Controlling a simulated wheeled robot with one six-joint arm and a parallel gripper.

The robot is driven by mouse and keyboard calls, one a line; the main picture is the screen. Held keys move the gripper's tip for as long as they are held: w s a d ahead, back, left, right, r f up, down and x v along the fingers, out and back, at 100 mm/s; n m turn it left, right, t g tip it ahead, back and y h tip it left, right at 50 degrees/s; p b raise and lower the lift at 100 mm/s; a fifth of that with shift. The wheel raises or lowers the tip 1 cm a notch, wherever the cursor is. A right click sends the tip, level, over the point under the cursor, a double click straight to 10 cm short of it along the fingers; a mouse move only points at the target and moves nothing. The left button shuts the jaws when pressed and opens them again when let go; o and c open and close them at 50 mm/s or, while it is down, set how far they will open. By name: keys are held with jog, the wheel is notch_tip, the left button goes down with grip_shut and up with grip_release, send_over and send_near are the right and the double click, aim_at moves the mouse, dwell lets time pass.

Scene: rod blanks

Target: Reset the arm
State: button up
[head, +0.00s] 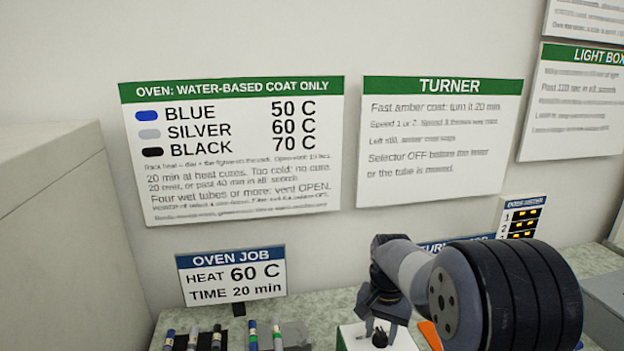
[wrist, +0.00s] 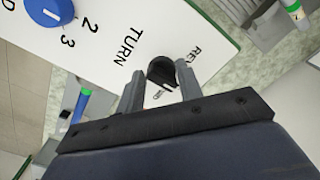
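My gripper (wrist: 160,82) points down at a white panel (wrist: 95,85) printed with "TURN" and "REV". Its two fingers stand apart, with a black knob (wrist: 162,72) of the panel between their tips. Whether the fingers touch the knob I cannot tell. In the head view my gripper (head: 381,322) is low over the same white panel (head: 402,341), beside the black knob (head: 379,338). My arm reaches in from the right and hides part of the bench.
A blue dial (wrist: 48,12) with numbers sits on the panel. Several colour-banded tubes (head: 217,338) lie at the bench front left. An "OVEN JOB" card (head: 231,276) stands behind them. A grey box (head: 606,300) is at right, and a large pale cabinet (head: 65,230) at left.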

jog(key=m, duration=0.4)
jog(key=shift+a, duration=0.1)
notch_tip(320, 180, up, 11)
jog(key=b, duration=0.1)
jog(key=shift+f, duration=0.15)
dwell(0.3)
